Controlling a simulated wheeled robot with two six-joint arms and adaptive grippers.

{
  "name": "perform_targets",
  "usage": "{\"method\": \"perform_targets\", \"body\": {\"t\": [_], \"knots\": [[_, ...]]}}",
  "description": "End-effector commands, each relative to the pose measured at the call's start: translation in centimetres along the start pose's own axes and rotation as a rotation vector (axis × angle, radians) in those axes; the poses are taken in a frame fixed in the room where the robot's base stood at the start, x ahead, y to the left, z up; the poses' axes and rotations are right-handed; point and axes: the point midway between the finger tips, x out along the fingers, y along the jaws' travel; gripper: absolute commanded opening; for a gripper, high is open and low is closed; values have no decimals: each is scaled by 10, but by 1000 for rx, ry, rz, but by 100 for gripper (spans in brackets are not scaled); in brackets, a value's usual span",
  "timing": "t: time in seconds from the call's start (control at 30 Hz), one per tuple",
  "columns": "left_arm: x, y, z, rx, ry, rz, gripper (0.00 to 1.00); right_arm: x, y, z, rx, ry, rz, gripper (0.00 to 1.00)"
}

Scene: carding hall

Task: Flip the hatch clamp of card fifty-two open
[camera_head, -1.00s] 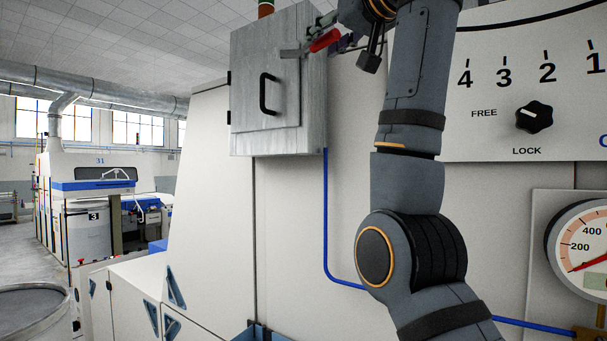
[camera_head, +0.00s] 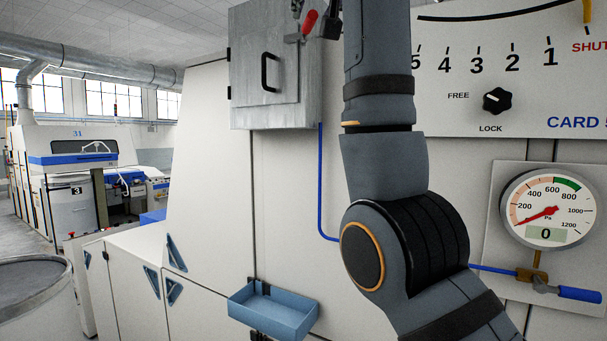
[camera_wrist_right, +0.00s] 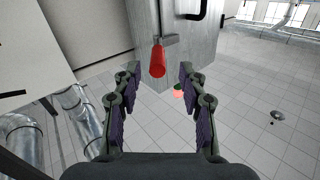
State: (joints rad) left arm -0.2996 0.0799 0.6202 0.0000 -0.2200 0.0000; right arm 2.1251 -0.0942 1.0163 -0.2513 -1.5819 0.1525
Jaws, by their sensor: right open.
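The hatch clamp (camera_head: 309,22) has a red grip and a short grey lever at the right edge of the grey hatch door (camera_head: 266,57). The door has a black pull handle and looks closed. In the right wrist view the red clamp grip (camera_wrist_right: 158,62) shows in line with the gap between the fingertips. My right gripper (camera_wrist_right: 160,72) is open, one finger on each side of the grip, with no clear contact. In the head view the right gripper (camera_head: 316,12) is cut by the top edge and partly hidden by my arm. My left gripper is not in view.
A panel (camera_head: 450,92) with a dial knob and partial "CARD 5" lettering is at the right. Below are a gauge (camera_head: 547,211) and a blue-handled valve (camera_head: 579,295). A blue tray (camera_head: 270,312) juts from the machine front. A grey can (camera_head: 35,290) stands lower left.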

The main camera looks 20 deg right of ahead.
Motion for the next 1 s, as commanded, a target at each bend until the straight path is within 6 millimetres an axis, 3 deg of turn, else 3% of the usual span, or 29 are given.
{"method": "perform_targets", "body": {"t": [0.03,0.17,0.4,1.0], "knots": [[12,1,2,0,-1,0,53,-13,0,4,0,6,-1,42],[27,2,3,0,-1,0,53,-44,0,4,0,6,-2,42],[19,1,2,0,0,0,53,4,3,42,-6,-59,-1,42],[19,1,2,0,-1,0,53,86,12,155,-23,-193,2,42]]}}
